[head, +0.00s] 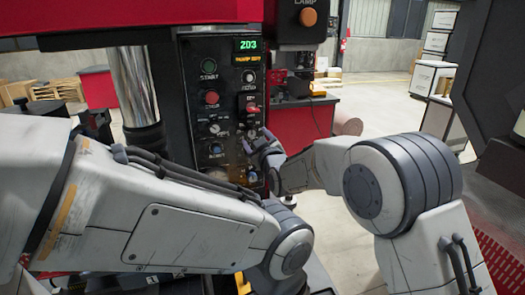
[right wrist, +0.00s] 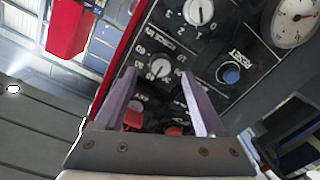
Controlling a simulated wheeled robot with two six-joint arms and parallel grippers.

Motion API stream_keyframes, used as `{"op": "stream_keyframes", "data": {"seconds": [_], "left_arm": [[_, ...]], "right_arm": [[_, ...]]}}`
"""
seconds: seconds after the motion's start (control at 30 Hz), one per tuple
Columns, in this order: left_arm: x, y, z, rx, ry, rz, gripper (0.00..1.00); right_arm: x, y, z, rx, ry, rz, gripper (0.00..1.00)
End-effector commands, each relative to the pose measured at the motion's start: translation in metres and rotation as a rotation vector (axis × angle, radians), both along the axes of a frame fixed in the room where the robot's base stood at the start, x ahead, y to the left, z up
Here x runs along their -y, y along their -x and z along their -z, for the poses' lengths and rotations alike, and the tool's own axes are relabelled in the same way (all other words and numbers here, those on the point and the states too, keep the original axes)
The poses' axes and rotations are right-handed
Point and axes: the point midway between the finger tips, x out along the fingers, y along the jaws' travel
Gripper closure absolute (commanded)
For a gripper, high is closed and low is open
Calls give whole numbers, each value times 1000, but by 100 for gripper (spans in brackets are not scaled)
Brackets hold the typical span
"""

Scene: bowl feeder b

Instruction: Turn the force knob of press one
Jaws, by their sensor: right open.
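The dark control panel of a press (head: 224,105) stands at the centre of the head view, with lit displays, buttons and dial knobs. My right gripper (head: 258,146) is at its lower right part. In the right wrist view the gripper (right wrist: 158,74) is open and empty. A dial knob with a scale (right wrist: 160,68) shows between its fingertips; I cannot tell whether they touch the panel. Another dial knob (right wrist: 200,12) shows above it.
A blue button (right wrist: 231,74) and a round gauge (right wrist: 296,20) are right of the dials in the wrist view. A red switch (right wrist: 173,130) shows low between the fingers. A bright metal column (head: 135,90) stands left of the panel. Open floor (head: 385,110) lies to the right.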

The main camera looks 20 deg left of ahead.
Motion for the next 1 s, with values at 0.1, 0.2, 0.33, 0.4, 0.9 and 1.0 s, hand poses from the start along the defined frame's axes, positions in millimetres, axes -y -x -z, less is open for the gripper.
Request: {"op": "stream_keyframes", "data": {"seconds": [0.1,0.2,0.33,0.4,0.9,1.0], "left_arm": [[0,0,14,0,0,0,50],[0,0,21,0,0,0,50],[0,0,26,0,0,0,50],[0,0,27,0,0,0,50],[0,0,28,0,0,0,50],[0,0,28,0,0,0,50]], "right_arm": [[14,19,3,1,-1,0,28],[24,33,2,1,-1,0,28],[34,46,0,1,-1,0,28],[37,51,-1,1,-1,1,28],[53,52,5,-35,9,20,28],[90,47,25,-141,35,74,28]]}}
